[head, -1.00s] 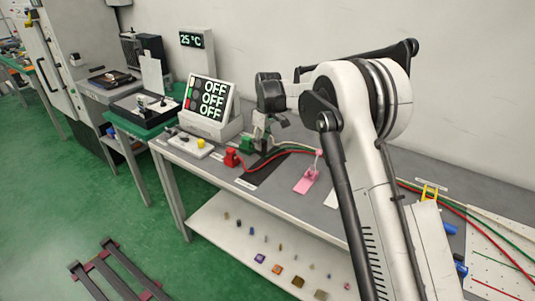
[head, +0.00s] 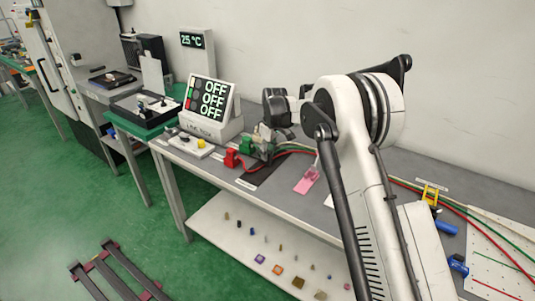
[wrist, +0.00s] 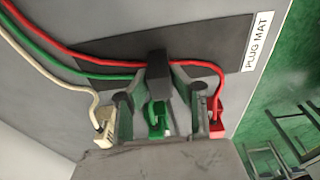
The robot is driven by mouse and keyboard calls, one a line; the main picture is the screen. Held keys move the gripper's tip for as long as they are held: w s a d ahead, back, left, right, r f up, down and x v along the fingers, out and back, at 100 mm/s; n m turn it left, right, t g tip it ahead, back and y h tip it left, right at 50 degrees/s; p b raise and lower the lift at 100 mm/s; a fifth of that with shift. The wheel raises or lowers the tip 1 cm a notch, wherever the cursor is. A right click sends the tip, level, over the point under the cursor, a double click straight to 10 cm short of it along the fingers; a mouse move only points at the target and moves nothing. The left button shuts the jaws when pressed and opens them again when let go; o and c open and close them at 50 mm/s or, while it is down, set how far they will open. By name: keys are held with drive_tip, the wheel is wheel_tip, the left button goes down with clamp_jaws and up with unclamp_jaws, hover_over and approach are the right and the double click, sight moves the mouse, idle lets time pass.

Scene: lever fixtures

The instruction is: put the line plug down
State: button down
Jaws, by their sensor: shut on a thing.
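My gripper (head: 266,138) is low over the back of the bench, next to the red and green plugs. In the wrist view, a green plug (wrist: 155,117) with a green cable lies between the fingers of my gripper (wrist: 158,102), which is shut on it. A red plug (wrist: 217,128) is to its right and a white plug (wrist: 103,124) to its left, both outside the fingers. In the head view the red plug (head: 231,158) stands in front of the green plug (head: 246,146). I cannot read which plug is named line. Contact beneath the green plug is hidden.
A dark plug mat (wrist: 228,48) lies under the cables. The display (head: 210,98) reading OFF stands to the left, near a panel with a yellow button (head: 200,142). A pink piece (head: 306,182) lies to the right. A yellow fixture (head: 430,194) is farther right.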

sight(271, 152)
drive_tip(key=c, duration=1.5)
unclamp_jaws()
wheel_tip(271, 152, up, 12)
drive_tip(key=d, duration=0.1)
drive_tip(key=s+d+r+m+t, duration=0.1)
drive_tip(key=s+d+r+m, duration=0.1)
drive_tip(key=s+d+r, duration=0.4)
drive_tip(key=s+d+r+m+t, duration=0.1)
drive_tip(key=s+d+r+m, duration=0.1)
drive_tip(key=s+r, duration=0.5)
drive_tip(key=s+d+r+m+t, duration=0.1)
drive_tip(key=s+d+r, duration=0.3)
drive_tip(key=s, duration=0.5)
drive_tip(key=shift+s+d+f+m+t+h+p, duration=0.15)
drive_tip(key=shift+s+d+f+m+t, duration=0.75)
drive_tip(key=shift+s, duration=3.65)
drive_tip(key=shift+s+d+f+m+t+h+p, duration=0.2)
drive_tip(key=shift+s+d+f+m, duration=1.4)
drive_tip(key=shift+s, duration=3)
drive_tip(key=shift+s+d+f+m+t+h, duration=0.25)
drive_tip(key=shift+s+d+f+m+t, duration=0.9)
drive_tip(key=shift+s, duration=3.4)
